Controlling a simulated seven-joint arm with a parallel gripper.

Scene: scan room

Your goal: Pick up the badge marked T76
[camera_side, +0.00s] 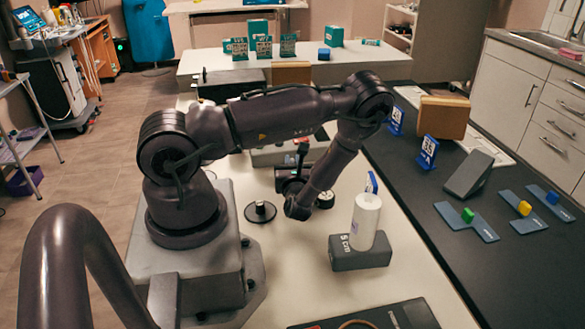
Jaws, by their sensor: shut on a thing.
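Several blue badge-like cards are in view. Two cards with white printed faces stand on the dark counter, one farther back (397,120) and one nearer (428,152). I cannot read T76 on any of them.
A black disc with a knob (260,212) lies left of my gripper. A brown block (443,117), a grey wedge (469,173) and flat slates with coloured cubes (467,222) are on the dark counter.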

